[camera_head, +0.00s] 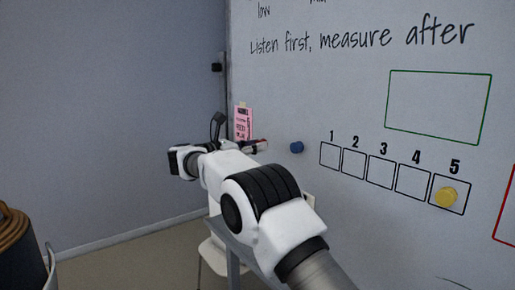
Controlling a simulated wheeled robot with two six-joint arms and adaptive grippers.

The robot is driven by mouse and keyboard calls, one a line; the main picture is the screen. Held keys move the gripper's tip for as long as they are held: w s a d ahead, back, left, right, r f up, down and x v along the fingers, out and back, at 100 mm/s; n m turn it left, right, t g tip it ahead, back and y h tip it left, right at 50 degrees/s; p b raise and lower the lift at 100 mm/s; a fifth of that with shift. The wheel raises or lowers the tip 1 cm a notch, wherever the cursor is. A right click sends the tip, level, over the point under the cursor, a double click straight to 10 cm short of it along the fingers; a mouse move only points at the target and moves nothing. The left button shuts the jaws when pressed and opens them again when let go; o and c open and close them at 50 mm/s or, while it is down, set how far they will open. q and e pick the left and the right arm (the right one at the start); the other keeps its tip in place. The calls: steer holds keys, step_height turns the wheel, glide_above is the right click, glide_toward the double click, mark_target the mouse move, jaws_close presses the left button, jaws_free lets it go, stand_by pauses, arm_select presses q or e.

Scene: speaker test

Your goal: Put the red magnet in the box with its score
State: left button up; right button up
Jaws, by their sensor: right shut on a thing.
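The whiteboard (330,85) fills the right side and carries a row of boxes numbered 1 to 5, with box 1 (330,156) at the left and box 5 (440,208) at the right. A yellow magnet (446,197) is inside box 5. A blue magnet (296,147) is on the board left of box 1, outside the boxes. My right gripper (258,145) is near the board's left part, left of the blue magnet. It is shut on a small red thing (262,142), which looks like the red magnet; it is mostly hidden. Boxes 1 to 4 look empty. My left gripper is out of view.
A pink note (243,122) is by the board's left edge, just above my right gripper. A green outlined frame (438,73) is drawn above the boxes. A table (236,252) stands below my right arm. A dark round container (18,250) is at bottom left.

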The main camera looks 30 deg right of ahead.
steer(key=shift+a, duration=0.45)
